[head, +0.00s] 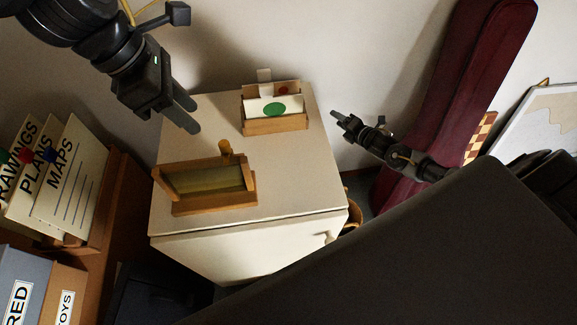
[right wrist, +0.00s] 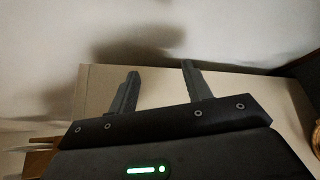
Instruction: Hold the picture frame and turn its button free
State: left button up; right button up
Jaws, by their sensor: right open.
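The wooden picture frame (head: 253,182) leans in a wooden stand on top of a white cabinet, with a dull olive panel inside it. A small orange-brown button (head: 225,150) sticks up at the frame's top edge, right of its middle. My left gripper (head: 196,116) is above the cabinet, behind and left of the frame, apart from it; its fingers are apart with nothing between them. My right gripper (head: 336,118) is at the cabinet's right side, away from the frame. In the right wrist view its two fingers (right wrist: 160,78) are spread and empty; the frame is not recognizable there.
A wooden card holder (head: 275,127) with a green-dot card stands at the back of the white cabinet (head: 310,185). A shelf with labelled folders (head: 68,180) is at left. A dark red case (head: 445,95) leans at right. A dark panel covers the lower right.

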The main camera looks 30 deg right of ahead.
jog(key=w+a+r+n+y, duration=0.1)
jog(key=a+r+n+y, duration=0.15)
jog(key=r, duration=0.25)
jog(key=w+a+r+n+t+y, duration=0.1)
jog(key=a+r+n, duration=0.1)
jog(key=r+n, duration=0.25)
jog(key=w+a+r+n+y, duration=0.1)
jog(key=a+r+n+y, duration=0.1)
jog(key=r, duration=0.4)
jog(key=s+a+r+n+g+y, duration=0.35)
jog(key=a+r+n+y, duration=0.45)
jog(key=r+n, duration=0.4)
jog(key=n+g+y, duration=0.2)
jog(key=n+g, duration=0.3)
jog(key=g, duration=0.2)
send_near(239, 176)
jog(key=x, duration=0.6)
jog(key=f+x, duration=0.1)
jog(key=x, duration=0.3)
jog(key=shift+w+d+f, duration=0.1)
jog(key=shift+w, duration=0.3)
